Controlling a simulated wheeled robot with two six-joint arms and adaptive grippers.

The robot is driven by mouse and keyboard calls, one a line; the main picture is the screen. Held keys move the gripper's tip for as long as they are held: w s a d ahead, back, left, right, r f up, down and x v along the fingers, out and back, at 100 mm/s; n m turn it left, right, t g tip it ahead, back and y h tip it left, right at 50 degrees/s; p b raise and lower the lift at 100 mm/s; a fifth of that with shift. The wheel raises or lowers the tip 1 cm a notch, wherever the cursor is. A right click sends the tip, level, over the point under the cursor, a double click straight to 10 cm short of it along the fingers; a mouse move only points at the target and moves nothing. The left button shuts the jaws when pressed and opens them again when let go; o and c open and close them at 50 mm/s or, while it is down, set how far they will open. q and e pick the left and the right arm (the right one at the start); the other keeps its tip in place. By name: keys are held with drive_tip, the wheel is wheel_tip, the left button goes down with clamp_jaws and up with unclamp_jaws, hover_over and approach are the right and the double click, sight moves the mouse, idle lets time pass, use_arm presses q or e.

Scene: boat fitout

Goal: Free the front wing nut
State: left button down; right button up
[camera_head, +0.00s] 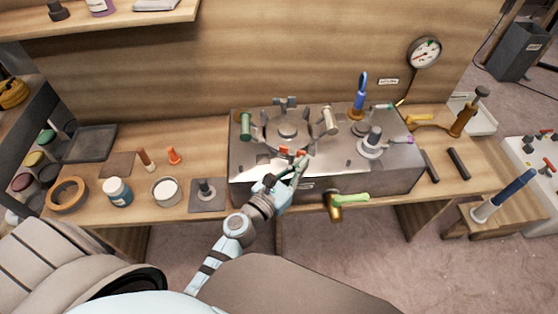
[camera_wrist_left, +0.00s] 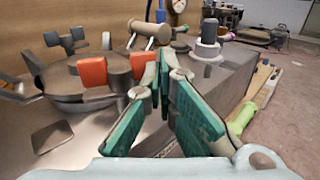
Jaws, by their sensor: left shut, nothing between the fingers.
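The front wing nut (camera_head: 285,151) has red-orange wings and sits at the near rim of the round hatch (camera_head: 287,131) on the metal box. In the left wrist view the wing nut (camera_wrist_left: 93,72) shows two red wings on either side of a grey hub. My left gripper (camera_head: 299,165) is at the front edge of the box, just right of and nearer than the wing nut. In the left wrist view its green-padded fingers (camera_wrist_left: 163,62) are closed together and empty. Their tips are close to the right wing; whether they touch it cannot be told. My right gripper is not in view.
A green handle (camera_head: 245,125) and a cream handle (camera_head: 330,121) flank the hatch. A grey knob (camera_head: 371,143) and a blue-handled tool (camera_head: 360,95) stand at its right. A green-levered valve (camera_head: 350,199) juts from the front. Jars and a tape roll (camera_head: 67,194) lie left.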

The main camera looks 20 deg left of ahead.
use_arm(q)
drive_tip(key=shift+w+d, duration=0.45)
drive_tip(key=shift+w, duration=0.3)
idle(0.5)
drive_tip(key=v, duration=1.2)
